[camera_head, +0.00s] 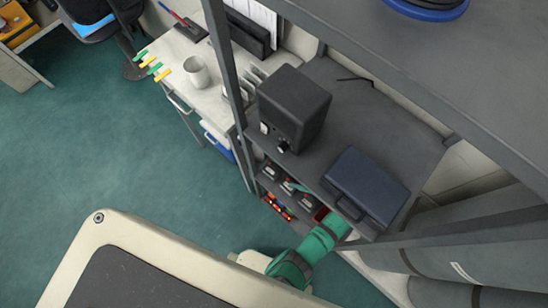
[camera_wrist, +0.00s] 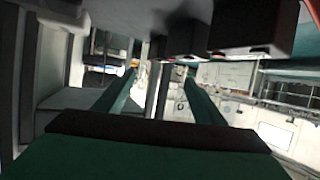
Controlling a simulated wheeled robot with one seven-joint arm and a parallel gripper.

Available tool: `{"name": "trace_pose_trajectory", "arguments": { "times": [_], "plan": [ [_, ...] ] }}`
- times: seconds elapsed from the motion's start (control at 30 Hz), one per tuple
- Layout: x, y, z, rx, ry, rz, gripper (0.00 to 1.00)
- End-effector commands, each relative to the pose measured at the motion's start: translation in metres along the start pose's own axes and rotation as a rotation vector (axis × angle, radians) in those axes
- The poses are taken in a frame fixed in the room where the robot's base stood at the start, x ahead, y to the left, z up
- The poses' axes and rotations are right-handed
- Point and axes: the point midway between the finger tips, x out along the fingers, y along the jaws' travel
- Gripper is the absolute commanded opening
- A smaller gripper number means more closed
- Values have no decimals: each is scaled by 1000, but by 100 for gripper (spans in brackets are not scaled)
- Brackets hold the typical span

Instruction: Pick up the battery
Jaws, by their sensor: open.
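Several small dark blocks with pale tops (camera_head: 271,172) stand in a row on the shelf level under the grey top. One of them is probably the battery, but I cannot tell which. In the head view my green arm reaches in under the shelf top beside the row, and the gripper is mostly hidden.
A black speaker-like box (camera_head: 293,105) and a dark blue case (camera_head: 366,187) stand on the grey shelf top (camera_head: 335,125). Red-orange items (camera_head: 277,206) lie on a lower level. A metal post (camera_head: 225,70) rises at the left. A desk with a white mug (camera_head: 197,72) is behind it. Green floor is clear at left.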

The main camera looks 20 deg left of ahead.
Motion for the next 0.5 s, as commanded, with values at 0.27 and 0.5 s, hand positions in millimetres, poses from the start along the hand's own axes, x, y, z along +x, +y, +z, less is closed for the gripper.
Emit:
{"name": "trace_pose_trajectory", "arguments": {
  "times": [0.27,0.5],
  "plan": [
    [4,-1,5,25,-23,-31,64],
    [16,-1,4,22,-23,-32,64]
  ]
}}
